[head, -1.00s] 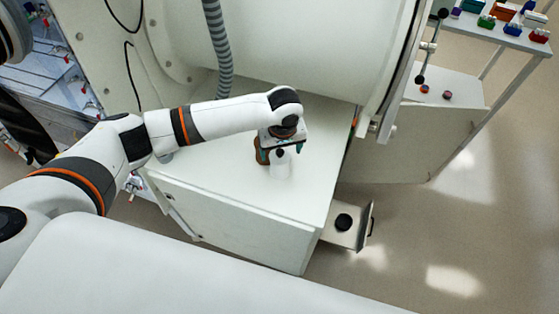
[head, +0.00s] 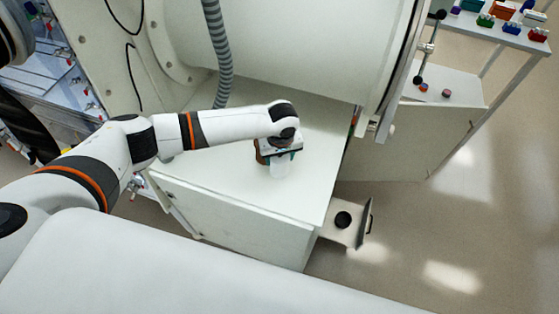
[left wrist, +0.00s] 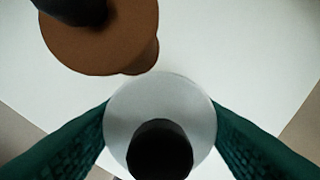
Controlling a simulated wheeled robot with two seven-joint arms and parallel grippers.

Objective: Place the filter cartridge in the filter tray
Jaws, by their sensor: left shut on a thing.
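The filter cartridge, a white cylinder with a dark round knob, is between the green fingers of my left gripper (left wrist: 160,140) in the left wrist view (left wrist: 193,103). In the head view my left gripper (head: 280,156) is over the white bench top, shut on the cartridge, whose pale lower body (head: 287,188) shows just below the fingers. Whether it touches the bench is hard to tell. The filter tray (head: 333,233) sticks out at the bench's right side, with a dark round piece in it. My right gripper is not in view.
A brown round container with a dark top (left wrist: 105,45) stands beside the cartridge, partly hidden in the head view (head: 260,152). A grey ribbed hose (head: 220,50) and the glovebox shell are behind. The bench top (head: 240,190) is otherwise mostly clear.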

